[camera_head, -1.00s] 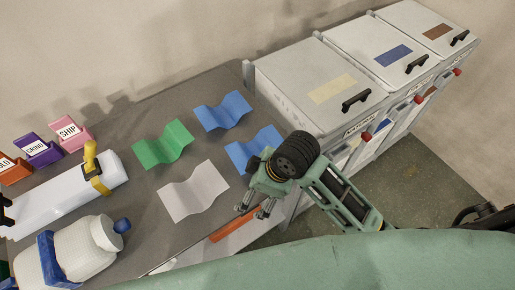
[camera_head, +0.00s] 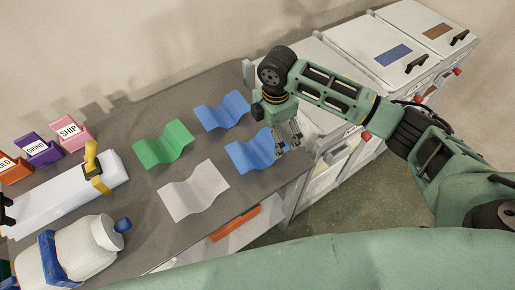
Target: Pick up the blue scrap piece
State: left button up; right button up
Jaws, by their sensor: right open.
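Two blue corrugated pieces lie on the grey table: a farther blue scrap piece (camera_head: 222,111) and a nearer blue scrap piece (camera_head: 248,153). My right gripper (camera_head: 289,148) is open at the right end of the nearer blue piece, with its fingers pointing down toward it. The fingers overlap that edge in the picture; I cannot tell whether they touch it. The gripper and wrist hide part of the piece's right side. My left gripper is not in view.
A green sheet (camera_head: 162,145) and a white sheet (camera_head: 193,190) lie to the left on the table (camera_head: 150,205). Lidded bins (camera_head: 385,60) stand at the right.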

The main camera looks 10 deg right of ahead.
aim_at(272, 141)
jog(key=f+p, duration=0.1)
jog(key=f, duration=0.4)
jog(key=shift+w+f, duration=0.15)
jog(key=shift+w, duration=0.05)
jog(key=c, duration=1)
jog(key=shift+c, duration=0.2)
